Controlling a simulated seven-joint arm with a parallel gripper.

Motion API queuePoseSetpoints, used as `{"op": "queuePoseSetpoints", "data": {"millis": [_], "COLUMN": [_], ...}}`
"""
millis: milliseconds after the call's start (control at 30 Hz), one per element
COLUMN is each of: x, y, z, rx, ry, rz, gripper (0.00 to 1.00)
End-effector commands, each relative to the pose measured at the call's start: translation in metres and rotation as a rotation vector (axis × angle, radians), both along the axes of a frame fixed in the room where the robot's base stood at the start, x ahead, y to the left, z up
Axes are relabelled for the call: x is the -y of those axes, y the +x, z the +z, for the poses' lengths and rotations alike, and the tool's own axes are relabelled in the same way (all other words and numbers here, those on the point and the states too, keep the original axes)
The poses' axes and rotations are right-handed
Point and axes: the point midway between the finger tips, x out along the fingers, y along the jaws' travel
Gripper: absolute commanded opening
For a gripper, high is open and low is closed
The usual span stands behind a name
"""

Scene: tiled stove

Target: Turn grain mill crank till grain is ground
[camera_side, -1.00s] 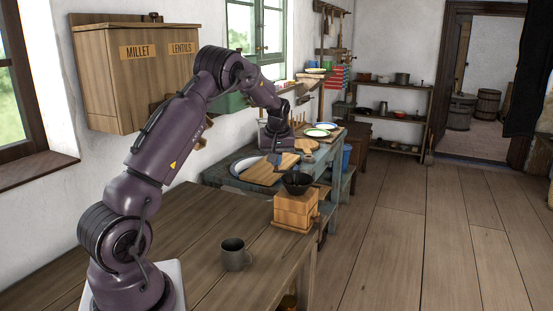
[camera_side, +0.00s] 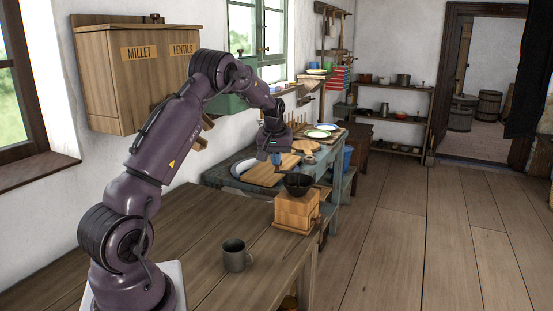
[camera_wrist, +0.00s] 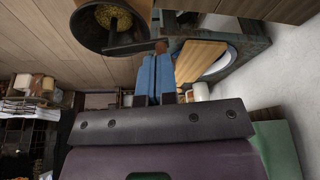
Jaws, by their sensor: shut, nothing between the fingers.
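The grain mill (camera_side: 297,208) is a light wooden box on the near table with a dark bowl-shaped hopper (camera_side: 298,185) on top. In the wrist view the hopper (camera_wrist: 86,29) holds yellowish grain. A dark crank arm (camera_wrist: 132,49) runs across it to a small brown knob (camera_wrist: 161,46). My gripper (camera_side: 276,160) is just behind and left of the hopper in the side view. Its blue fingers (camera_wrist: 155,58) are shut and empty, with their tips close to the knob. I cannot tell whether they touch it.
A grey mug (camera_side: 236,256) stands on the near table (camera_side: 190,250), in front of and left of the mill. Behind the mill, a wooden board (camera_side: 268,173) and plates (camera_side: 318,134) lie on the counter. A wooden bin (camera_side: 135,75) hangs on the wall.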

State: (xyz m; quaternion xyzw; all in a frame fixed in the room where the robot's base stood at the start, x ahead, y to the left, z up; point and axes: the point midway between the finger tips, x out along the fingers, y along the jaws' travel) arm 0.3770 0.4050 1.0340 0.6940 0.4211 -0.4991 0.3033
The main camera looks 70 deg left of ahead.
Motion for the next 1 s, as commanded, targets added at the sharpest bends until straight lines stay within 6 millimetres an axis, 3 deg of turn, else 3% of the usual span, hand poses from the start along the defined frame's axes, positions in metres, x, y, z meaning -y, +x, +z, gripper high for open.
{"op": "queuePoseSetpoints", "data": {"millis": [667, 1000], "x": [-0.037, -0.049], "y": [0.015, 0.031], "z": [-0.002, -0.003], "rx": [0.001, -0.001], "ry": [-0.001, -0.003], "rz": [-0.568, -0.602], "gripper": [0.00, 0.00]}}
